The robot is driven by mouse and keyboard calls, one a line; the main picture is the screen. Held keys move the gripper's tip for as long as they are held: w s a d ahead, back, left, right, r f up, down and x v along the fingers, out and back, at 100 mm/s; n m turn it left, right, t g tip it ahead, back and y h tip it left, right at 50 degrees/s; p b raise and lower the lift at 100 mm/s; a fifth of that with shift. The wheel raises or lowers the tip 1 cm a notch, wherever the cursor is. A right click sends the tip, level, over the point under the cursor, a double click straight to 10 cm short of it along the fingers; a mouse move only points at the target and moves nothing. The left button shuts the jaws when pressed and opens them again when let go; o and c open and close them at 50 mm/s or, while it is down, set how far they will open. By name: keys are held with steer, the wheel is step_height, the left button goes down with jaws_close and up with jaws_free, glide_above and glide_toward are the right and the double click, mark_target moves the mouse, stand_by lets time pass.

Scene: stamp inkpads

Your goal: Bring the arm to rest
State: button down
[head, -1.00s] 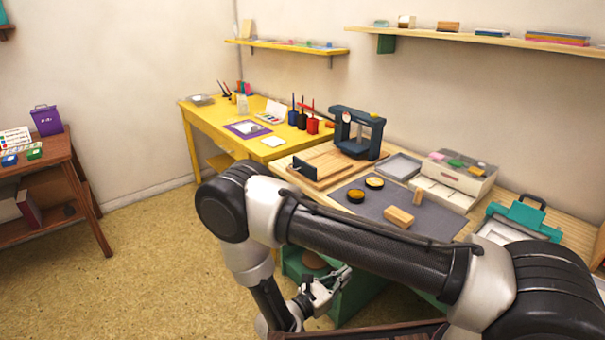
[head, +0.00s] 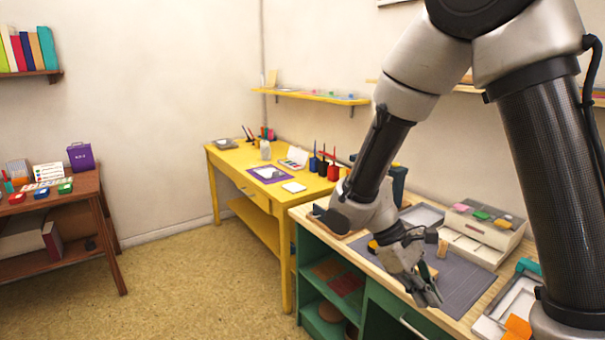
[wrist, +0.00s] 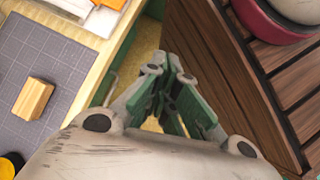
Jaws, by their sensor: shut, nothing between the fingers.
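My gripper (head: 431,296) hangs from my bent arm at the front edge of the wooden workbench (head: 463,325), pointing down. Its fingers are closed together and hold nothing. In the wrist view the closed fingertips (wrist: 174,66) show at the centre, between the bench edge on the left and a dark slatted wooden surface (wrist: 255,85) on the right. My arm rises from the right of the head view and hides part of the bench and the blue press (head: 398,175).
A grey mat (head: 465,280) on the bench bears a wooden block (wrist: 33,98). A white organiser (head: 485,225) stands behind it. A yellow table (head: 232,158) stands further back, and a brown shelf unit (head: 85,190) at left. The floor between them is clear.

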steer(key=s+d+r+m+t+y, duration=0.3)
steer(key=d+r+m+t, duration=0.1)
steer(key=r, duration=0.6)
steer(key=s+d+r+m+t+y, duration=0.3)
steer(key=s+d+r+m+t, duration=0.1)
steer(key=d+r, duration=0.3)
step_height(320, 180, up, 3)
steer(key=shift+d+f+m+t, duration=0.1)
steer(key=shift+d+m+t, duration=0.15)
steer(key=shift+m, duration=0.35)
